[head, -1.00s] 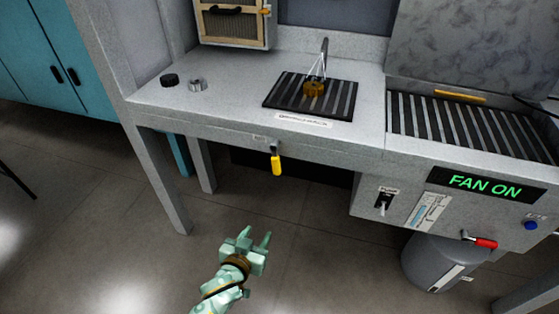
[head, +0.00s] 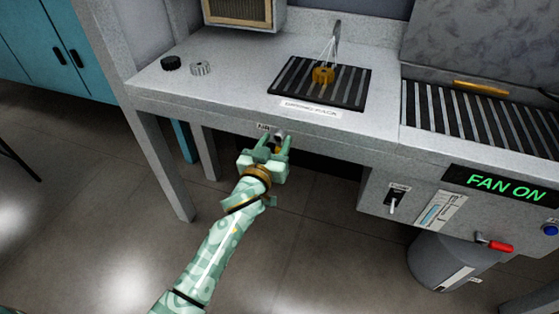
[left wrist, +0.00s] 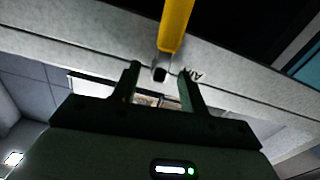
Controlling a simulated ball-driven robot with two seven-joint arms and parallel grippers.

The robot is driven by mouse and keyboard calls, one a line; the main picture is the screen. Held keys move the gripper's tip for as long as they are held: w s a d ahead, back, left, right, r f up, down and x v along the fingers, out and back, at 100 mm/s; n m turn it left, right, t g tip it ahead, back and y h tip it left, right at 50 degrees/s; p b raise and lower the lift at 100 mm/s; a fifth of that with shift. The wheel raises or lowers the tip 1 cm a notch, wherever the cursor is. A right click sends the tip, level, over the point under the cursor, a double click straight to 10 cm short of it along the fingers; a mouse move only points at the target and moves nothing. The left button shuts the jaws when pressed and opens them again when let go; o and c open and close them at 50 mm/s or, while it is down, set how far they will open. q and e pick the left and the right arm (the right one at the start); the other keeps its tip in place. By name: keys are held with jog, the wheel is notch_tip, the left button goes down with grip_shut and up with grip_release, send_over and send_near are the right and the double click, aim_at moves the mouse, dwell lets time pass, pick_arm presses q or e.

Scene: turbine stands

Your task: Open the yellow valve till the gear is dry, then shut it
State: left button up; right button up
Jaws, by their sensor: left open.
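The yellow valve handle (left wrist: 174,25) hangs under the front edge of the bench, below a label reading AIR (head: 263,127). My left gripper (head: 273,145) is open at the valve and hides most of the handle in the head view. In the left wrist view its two fingers (left wrist: 160,85) stand on either side of the valve's metal fitting (left wrist: 159,73), with the handle beyond. I cannot tell whether they touch it. The orange-brown gear (head: 323,75) sits on the black drip rack (head: 354,88) under a nozzle (head: 337,35), with pale streams reaching it. My right gripper is not in view.
A black knob (head: 171,63) and a metal ring (head: 201,68) stand on the left of the bench. To the right are a FAN ON display (head: 506,187), a switch (head: 395,200), a red-handled valve (head: 499,247) and a grey tank (head: 440,262). Open floor lies in front.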

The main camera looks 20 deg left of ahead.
pick_arm(q)
jog(key=shift+w, duration=0.5)
jog(key=shift+c, duration=0.3)
grip_shut()
jog(key=shift+o, duration=0.3)
grip_release()
jog(key=shift+s, duration=0.1)
